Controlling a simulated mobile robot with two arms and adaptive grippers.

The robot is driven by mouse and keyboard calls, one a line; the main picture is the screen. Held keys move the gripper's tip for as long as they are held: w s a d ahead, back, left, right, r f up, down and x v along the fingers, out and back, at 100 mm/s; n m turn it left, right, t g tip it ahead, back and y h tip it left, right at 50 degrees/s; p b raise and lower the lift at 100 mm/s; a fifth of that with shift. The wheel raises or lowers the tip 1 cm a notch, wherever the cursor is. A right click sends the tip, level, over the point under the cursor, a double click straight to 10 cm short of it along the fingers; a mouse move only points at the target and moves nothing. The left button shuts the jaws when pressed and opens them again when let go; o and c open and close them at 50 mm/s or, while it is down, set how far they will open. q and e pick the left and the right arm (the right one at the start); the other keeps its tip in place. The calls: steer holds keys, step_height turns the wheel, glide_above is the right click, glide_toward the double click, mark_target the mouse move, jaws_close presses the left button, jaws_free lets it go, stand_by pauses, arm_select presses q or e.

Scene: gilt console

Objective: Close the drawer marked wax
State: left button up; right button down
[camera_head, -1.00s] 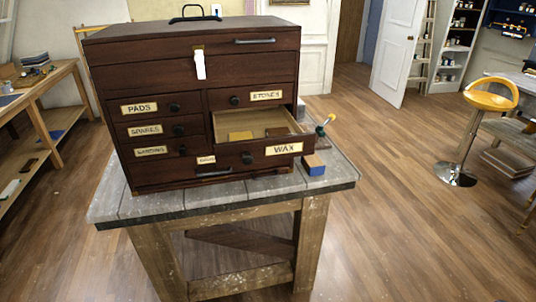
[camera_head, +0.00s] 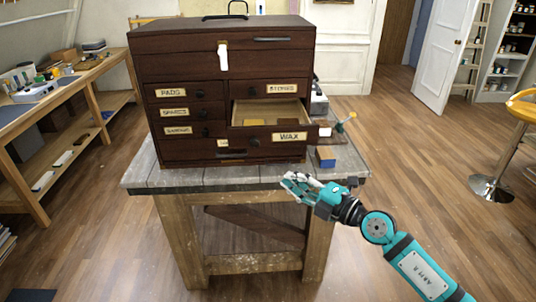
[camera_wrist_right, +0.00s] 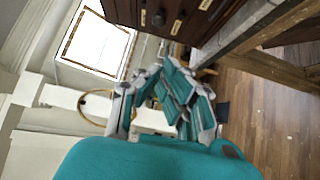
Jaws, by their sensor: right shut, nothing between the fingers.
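The wax drawer (camera_head: 262,138) stands pulled out at the lower right of a dark wooden tool chest (camera_head: 215,68). Its front carries a pale label reading WAX and a dark round knob. A yellowish block (camera_head: 255,121) lies inside it. My right gripper (camera_head: 290,182) is shut and empty, below and in front of the drawer front, near the front edge of the bench, apart from the drawer. It also shows in the right wrist view (camera_wrist_right: 168,78), where part of the chest appears at the top. My left gripper is out of view.
The chest stands on a grey-topped wooden bench (camera_head: 180,178). A blue block with a wooden top (camera_head: 325,157) and a small yellow-tipped tool (camera_head: 346,122) lie right of the drawer. Drawers marked PADS and SPARES look shut. The floor in front is clear.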

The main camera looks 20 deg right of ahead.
steer(key=w+a+r+n, duration=0.1)
steer(key=w+a, duration=0.3)
steer(key=w, duration=0.8)
steer(key=shift+w+a+r+p, duration=0.2)
steer(key=shift+a+r+p, duration=0.2)
steer(key=shift+r, duration=0.1)
